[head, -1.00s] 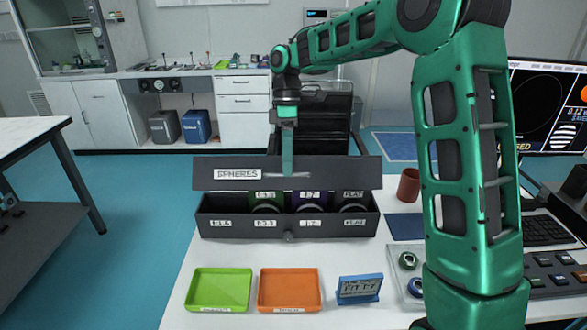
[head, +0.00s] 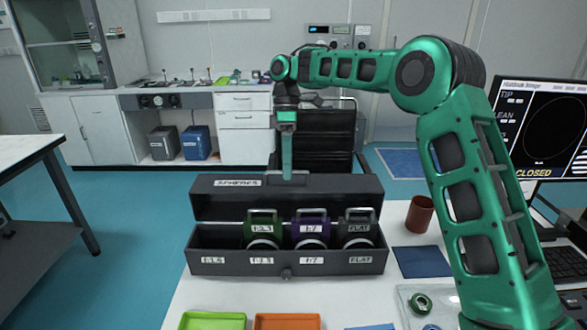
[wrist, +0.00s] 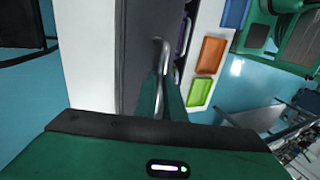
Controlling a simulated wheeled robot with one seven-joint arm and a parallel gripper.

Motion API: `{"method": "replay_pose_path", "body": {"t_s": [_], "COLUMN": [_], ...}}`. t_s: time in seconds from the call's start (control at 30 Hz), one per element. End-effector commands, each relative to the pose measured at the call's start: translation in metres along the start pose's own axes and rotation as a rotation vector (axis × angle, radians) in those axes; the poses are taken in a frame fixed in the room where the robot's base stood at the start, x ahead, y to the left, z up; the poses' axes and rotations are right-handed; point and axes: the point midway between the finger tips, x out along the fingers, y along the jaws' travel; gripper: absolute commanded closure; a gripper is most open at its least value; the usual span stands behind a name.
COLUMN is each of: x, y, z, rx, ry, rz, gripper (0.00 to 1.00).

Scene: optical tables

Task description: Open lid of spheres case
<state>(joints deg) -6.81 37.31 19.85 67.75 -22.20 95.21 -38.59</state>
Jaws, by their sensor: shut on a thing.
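The dark grey spheres case (head: 230,268) stands on the white table, with its lid (head: 340,190) tilted well up and back. The lid bears a "SPHERES" label. Inside are a green holder (head: 262,224), a purple holder (head: 310,225) and a grey holder (head: 357,224), each with a handle; the left compartment looks empty. My gripper (head: 288,176) reaches down from above at the lid's upper edge. In the wrist view my gripper (wrist: 162,95) is shut on the lid's metal handle (wrist: 163,60). The handle is mostly hidden in the head view.
A green tray (head: 212,321) and an orange tray (head: 287,322) lie in front of the case. A brown cup (head: 420,215) and a dark blue mat (head: 422,262) are to its right. A black chair (head: 325,135) stands behind it.

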Motion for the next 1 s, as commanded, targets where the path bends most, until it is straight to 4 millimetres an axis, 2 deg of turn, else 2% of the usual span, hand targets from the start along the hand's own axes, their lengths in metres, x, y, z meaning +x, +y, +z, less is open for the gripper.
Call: {"method": "replay_pose_path", "body": {"t_s": [0.1, 0.5, 1.0], "x": [0.004, 0.005, 0.005], "y": [0.007, 0.025, 0.030], "z": [-0.008, -0.009, -0.011], "rx": [-0.014, -0.016, -0.019], "ry": [0.005, 0.004, 0.000], "rz": [-0.062, -0.215, -0.256], "gripper": [1.00, 1.00, 1.00]}}
